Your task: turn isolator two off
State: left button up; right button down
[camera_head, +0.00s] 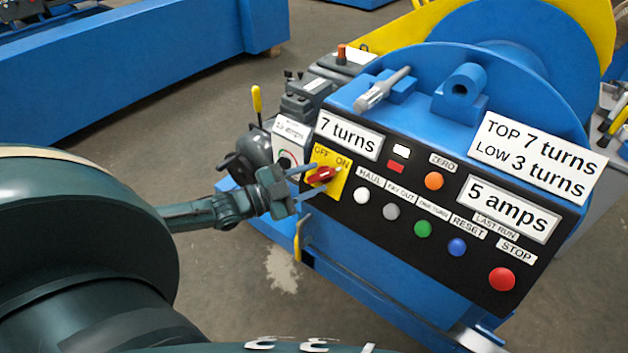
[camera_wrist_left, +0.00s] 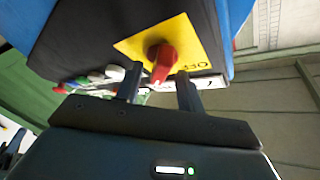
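A red rotary switch (camera_head: 321,175) sits on a yellow plate (camera_head: 335,188) marked OFF and ON, at the left end of the black control panel. No isolator number is readable on it. In the head view its handle seems to lie toward the ON side. It also shows in the left wrist view, where the red knob (camera_wrist_left: 163,62) stands out from the yellow plate (camera_wrist_left: 190,38). My left gripper (camera_head: 308,182) is open, its fingers one on each side of the knob, with gaps visible in the wrist view. Contact cannot be told. My right gripper is not in view.
The panel carries several push buttons, including a red stop button (camera_head: 502,279), and displays. A grey box (camera_head: 286,152) with a dial stands left of the panel, near a yellow-tipped lever (camera_head: 256,100). A blue drum (camera_head: 520,60) rises behind. Floor is clear at the left.

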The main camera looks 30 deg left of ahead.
pick_arm(q)
jog(key=shift+w+d, duration=0.3)
jog(key=shift+w, duration=0.25)
jog(key=shift+c, duration=0.5)
grip_shut()
